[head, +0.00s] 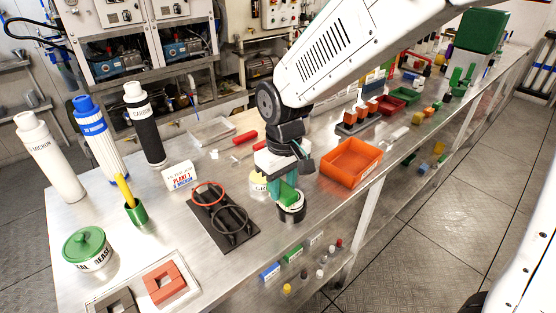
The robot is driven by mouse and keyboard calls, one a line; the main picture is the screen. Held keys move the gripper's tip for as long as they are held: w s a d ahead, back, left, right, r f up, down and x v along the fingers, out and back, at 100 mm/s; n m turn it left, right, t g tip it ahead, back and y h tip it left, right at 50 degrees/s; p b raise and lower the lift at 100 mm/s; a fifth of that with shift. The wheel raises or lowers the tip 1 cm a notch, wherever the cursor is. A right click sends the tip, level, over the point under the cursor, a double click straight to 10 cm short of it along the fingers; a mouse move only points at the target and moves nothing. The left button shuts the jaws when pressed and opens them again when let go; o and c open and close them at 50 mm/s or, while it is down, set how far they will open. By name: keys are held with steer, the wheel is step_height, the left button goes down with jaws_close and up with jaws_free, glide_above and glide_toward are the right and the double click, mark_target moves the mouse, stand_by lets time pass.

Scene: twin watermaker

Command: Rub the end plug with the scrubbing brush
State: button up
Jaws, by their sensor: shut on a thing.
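My gripper (282,180) points down at the front middle of the steel bench and is shut on a green thing (288,194), which looks like the scrubbing brush. A round black piece with a pale band (292,212), which looks like the end plug, stands on the bench directly below. The green brush is over its top and seems to touch it, but the contact is too small to be sure. My gripper and the brush hide most of the plug's top.
A black mat (238,237) with a red ring and a black ring lies left. An orange tray (351,162) stands close on the right. Tall filter cartridges (146,125), a green cup (136,212) and a grease tub (88,250) stand further left. The bench's front edge is near the plug.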

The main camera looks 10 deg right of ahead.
steer(key=shift+a+r, duration=0.1)
steer(key=shift+r, duration=0.1)
step_height(320, 180, up, 2)
steer(key=shift+r, duration=0.1)
steer(key=shift+s+r, duration=0.1)
steer(key=shift+r, duration=0.25)
steer(key=shift+a+r, duration=0.1)
steer(key=shift+r, duration=2.4)
